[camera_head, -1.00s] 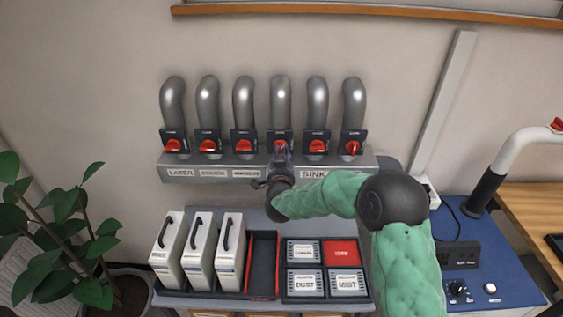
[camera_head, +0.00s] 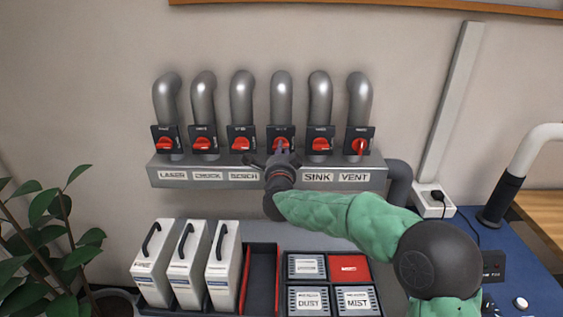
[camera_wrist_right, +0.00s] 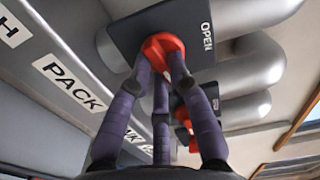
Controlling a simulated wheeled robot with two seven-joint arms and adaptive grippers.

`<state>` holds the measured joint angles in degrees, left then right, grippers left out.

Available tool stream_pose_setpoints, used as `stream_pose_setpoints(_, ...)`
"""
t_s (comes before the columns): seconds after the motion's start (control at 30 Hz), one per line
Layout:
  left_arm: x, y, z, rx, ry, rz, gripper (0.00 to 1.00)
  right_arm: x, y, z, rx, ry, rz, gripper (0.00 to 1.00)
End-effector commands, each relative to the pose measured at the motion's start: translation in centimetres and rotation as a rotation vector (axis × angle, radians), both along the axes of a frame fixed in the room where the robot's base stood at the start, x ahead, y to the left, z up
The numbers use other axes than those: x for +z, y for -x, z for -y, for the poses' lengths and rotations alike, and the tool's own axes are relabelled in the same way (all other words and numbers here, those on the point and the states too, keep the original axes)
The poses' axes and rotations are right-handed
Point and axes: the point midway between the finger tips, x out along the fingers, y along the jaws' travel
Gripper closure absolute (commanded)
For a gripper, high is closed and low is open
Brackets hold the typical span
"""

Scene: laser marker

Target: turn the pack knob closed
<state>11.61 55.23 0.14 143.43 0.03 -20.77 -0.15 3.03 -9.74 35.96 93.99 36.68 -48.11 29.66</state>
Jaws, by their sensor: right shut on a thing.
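The pack knob (camera_head: 281,144) is a red knob on a dark plate, fourth from the left in the row of knobs below the grey pipes. In the right wrist view the red knob (camera_wrist_right: 160,46) sits between my purple fingers, with OPEN printed on the plate beside it and the PACK label (camera_wrist_right: 70,82) to the left. My right gripper (camera_head: 281,152) is shut on the knob; it also shows in the wrist view (camera_wrist_right: 162,62). My gripper and wrist hide the PACK label in the head view. The knob's exact angle is hard to tell. My left gripper is not in view.
Other red knobs flank it, including the bench knob (camera_head: 241,143) and sink knob (camera_head: 320,143). The vent knob (camera_head: 359,147) stands upright. Below are white cases (camera_head: 188,262) and a tray of labelled blocks (camera_head: 333,284). A plant (camera_head: 50,235) stands at left.

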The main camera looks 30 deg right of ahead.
Motion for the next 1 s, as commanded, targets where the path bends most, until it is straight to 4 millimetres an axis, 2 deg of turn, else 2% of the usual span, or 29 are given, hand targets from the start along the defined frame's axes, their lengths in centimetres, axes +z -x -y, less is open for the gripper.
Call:
stream_pose_setpoints(0.03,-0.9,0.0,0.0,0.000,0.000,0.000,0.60,-0.4,0.0,0.0,0.000,-0.027,0.017,1.00)
stream_pose_setpoints(0.1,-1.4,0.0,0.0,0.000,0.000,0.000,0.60,-0.4,0.0,0.0,0.000,-0.062,0.038,1.00)
stream_pose_setpoints(0.33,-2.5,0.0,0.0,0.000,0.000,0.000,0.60,-0.3,0.0,-0.1,0.001,-0.147,0.087,1.00)
stream_pose_setpoints(0.97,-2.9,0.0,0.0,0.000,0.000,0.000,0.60,-0.2,0.0,-0.1,0.000,-0.186,0.110,1.00)
stream_pose_setpoints(1.0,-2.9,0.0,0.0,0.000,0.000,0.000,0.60,-0.2,0.0,-0.1,0.000,-0.186,0.110,0.72)
